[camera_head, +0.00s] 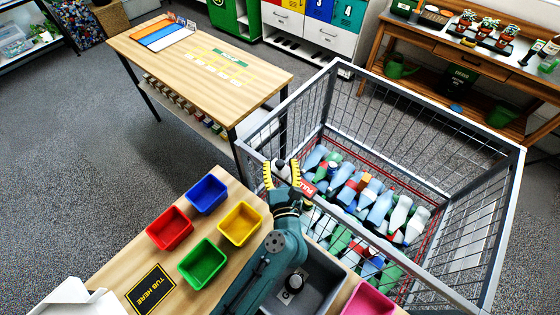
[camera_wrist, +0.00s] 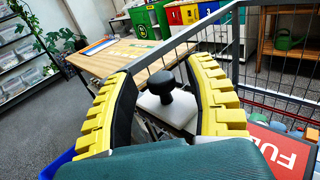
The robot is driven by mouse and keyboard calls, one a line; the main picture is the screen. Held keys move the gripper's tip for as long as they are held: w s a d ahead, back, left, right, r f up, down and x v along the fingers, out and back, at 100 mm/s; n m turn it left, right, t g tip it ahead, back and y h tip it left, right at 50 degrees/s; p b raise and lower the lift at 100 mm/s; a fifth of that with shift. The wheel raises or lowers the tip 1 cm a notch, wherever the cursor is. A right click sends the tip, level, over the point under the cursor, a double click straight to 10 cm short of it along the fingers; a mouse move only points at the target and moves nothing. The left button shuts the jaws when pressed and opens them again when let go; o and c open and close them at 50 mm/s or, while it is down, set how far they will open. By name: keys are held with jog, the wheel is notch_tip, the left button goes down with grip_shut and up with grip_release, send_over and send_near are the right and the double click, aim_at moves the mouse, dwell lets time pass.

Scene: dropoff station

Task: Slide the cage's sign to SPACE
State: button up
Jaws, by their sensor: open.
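The sign is on the cage's rim at the near left corner. Its red face (camera_head: 306,187) with white letters shows right of my gripper in the head view. In the wrist view the red face (camera_wrist: 278,146) reads "FU", the rest cut off. A black knob (camera_wrist: 163,88) stands on a pale slider plate (camera_wrist: 180,113) left of the red face. My gripper (camera_head: 282,173) is open, its yellow ridged fingers on either side of the knob. In the wrist view a gap shows between the knob and each finger. No word SPACE is visible.
The wire cage (camera_head: 510,200) holds many bottles. Red (camera_head: 168,228), blue (camera_head: 206,194), yellow (camera_head: 240,223) and green (camera_head: 203,263) bins stand on the near table left of my arm. A grey tray (camera_head: 325,275) and pink bin (camera_head: 368,301) lie right. A wooden table (camera_head: 190,85) stands behind.

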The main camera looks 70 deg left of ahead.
jog(key=shift+w+a, duration=0.1)
jog(key=shift+a, duration=0.45)
jog(key=shift+c, duration=0.5)
